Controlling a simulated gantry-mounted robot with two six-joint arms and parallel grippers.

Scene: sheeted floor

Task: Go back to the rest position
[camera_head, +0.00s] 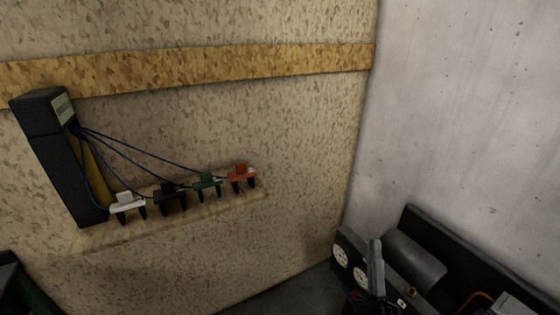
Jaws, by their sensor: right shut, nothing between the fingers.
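My right gripper (376,258) shows at the lower right as a narrow grey upright shape. It is shut and empty, in front of a dark unit with dials, and apart from the wall shelf. Whether it touches the unit cannot be told. My left gripper is not seen.
A wooden shelf (150,232) on the speckled wall holds a tall black box (62,165) and white (127,203), black (170,194), green (207,181) and red (241,174) clips, with blue wires. The dial unit (345,252) stands lower right. The grey wall (470,110) is bare.

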